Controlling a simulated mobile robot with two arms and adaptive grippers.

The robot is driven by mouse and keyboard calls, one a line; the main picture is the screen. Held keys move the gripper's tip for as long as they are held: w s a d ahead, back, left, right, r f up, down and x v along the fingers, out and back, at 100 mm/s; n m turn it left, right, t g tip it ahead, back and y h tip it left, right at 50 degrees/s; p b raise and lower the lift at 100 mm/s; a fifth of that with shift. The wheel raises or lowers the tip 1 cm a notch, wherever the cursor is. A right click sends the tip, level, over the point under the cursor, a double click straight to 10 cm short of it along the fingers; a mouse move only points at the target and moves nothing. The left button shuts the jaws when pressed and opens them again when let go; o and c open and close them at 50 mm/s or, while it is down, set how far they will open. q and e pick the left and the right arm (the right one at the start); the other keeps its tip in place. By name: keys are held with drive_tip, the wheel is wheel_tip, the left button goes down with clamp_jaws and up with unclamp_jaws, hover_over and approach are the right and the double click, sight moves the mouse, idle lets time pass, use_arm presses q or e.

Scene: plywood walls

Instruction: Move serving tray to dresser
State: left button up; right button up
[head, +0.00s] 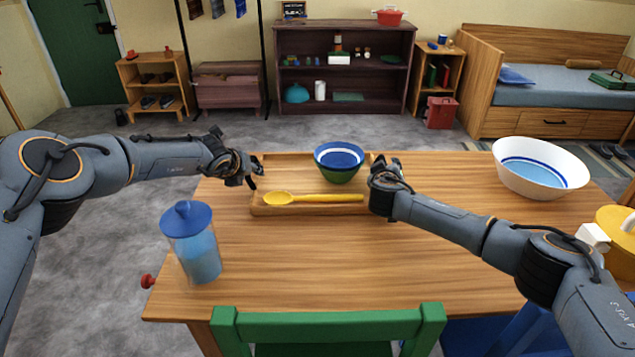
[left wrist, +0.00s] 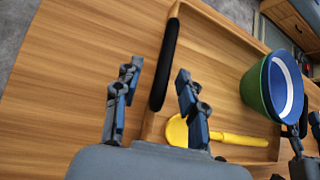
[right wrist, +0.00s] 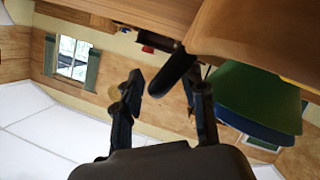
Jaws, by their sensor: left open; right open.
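The wooden serving tray (head: 288,176) lies on the table, holding a green-and-blue bowl (head: 339,162) and a yellow spoon (head: 310,198). My left gripper (head: 257,174) is open at the tray's left end. In the left wrist view the tray's black left handle (left wrist: 168,62) appears between the open fingers (left wrist: 154,95). My right gripper (head: 384,164) is open at the tray's right end, hiding part of it. In the right wrist view another black handle (right wrist: 178,72) appears between the open fingers (right wrist: 162,100). Contact with either handle cannot be told.
A blue-lidded jar (head: 192,243) stands at the table's front left and a white bowl (head: 540,169) at the right. A green chair (head: 328,322) is at the near edge. A brown chest (head: 228,91) and dark shelf (head: 345,70) stand across the open floor.

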use_arm(q)
clamp_jaws()
use_arm(e)
clamp_jaws()
use_arm(q)
drive_tip(key=shift+w+r, duration=0.1)
use_arm(e)
drive_tip(key=shift+r, duration=0.15)
